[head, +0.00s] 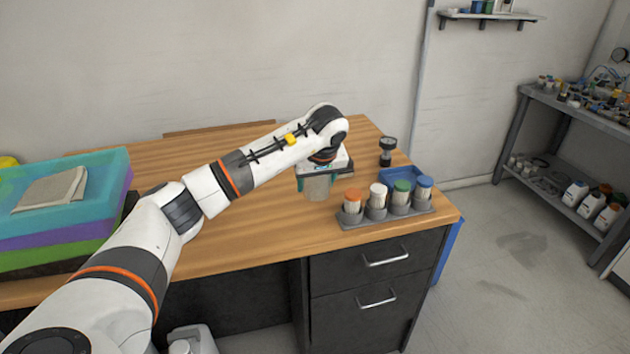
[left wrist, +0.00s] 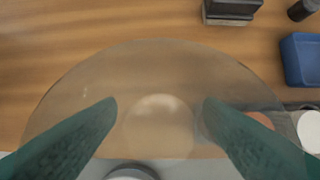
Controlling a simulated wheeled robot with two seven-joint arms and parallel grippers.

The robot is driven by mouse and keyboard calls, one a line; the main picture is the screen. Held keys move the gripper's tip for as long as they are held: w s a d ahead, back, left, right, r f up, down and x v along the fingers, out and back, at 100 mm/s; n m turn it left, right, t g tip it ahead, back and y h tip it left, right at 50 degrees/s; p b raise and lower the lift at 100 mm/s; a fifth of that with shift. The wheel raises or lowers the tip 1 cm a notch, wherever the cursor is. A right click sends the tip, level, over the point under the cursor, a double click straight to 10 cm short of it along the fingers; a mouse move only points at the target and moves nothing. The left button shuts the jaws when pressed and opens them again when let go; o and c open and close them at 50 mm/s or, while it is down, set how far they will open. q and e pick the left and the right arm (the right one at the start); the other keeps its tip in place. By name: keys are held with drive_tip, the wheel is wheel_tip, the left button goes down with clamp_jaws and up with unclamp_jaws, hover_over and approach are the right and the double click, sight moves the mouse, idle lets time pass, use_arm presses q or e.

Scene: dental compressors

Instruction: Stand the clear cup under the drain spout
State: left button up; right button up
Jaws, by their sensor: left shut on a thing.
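The clear cup (head: 317,189) is in the jaws of my left gripper (head: 318,173), over the wooden table left of the row of capped bottles. In the left wrist view the cup (left wrist: 155,68) is a wide transparent round between the two dark green fingers, with the table seen through it. My left gripper (left wrist: 160,110) is shut on it. I cannot tell whether the cup's base touches the table. I cannot make out a drain spout; the arm and gripper hide part of the table. My right gripper is not in view.
A grey rack (head: 388,215) of capped bottles stands close right of the cup. Behind it are a blue tray (head: 402,175) and a small black cylinder (head: 387,158). A dark grey block (left wrist: 230,10) shows in the left wrist view. Stacked coloured trays (head: 60,215) sit at left.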

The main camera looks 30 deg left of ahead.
use_arm(q)
drive_tip(key=shift+s+d+f+m, duration=0.15)
drive_tip(key=shift+s+d, duration=0.15)
drive_tip(key=shift+s, duration=0.25)
drive_tip(key=shift+s+d+f+m, duration=0.15)
drive_tip(key=shift+s+d, duration=0.1)
drive_tip(key=shift+s, duration=0.3)
drive_tip(key=d+f, duration=0.1)
drive_tip(key=s+d+f+m, duration=0.1)
drive_tip(key=f, duration=0.1)
drive_tip(key=shift+s+d+t+h, duration=0.1)
drive_tip(key=shift+d+t+h, duration=0.1)
drive_tip(key=shift+t+h, duration=0.1)
drive_tip(key=s+d+f+m+t+h, duration=0.1)
drive_tip(key=s+d+f+m+h, duration=0.1)
drive_tip(key=s+d+f+m, duration=0.6)
drive_tip(key=s+d+f, duration=0.5)
drive_tip(key=s+d, duration=0.3)
drive_tip(key=shift+h, duration=0.4)
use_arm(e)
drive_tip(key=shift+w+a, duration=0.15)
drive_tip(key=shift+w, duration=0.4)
use_arm(q)
drive_tip(key=shift+s+a, duration=0.1)
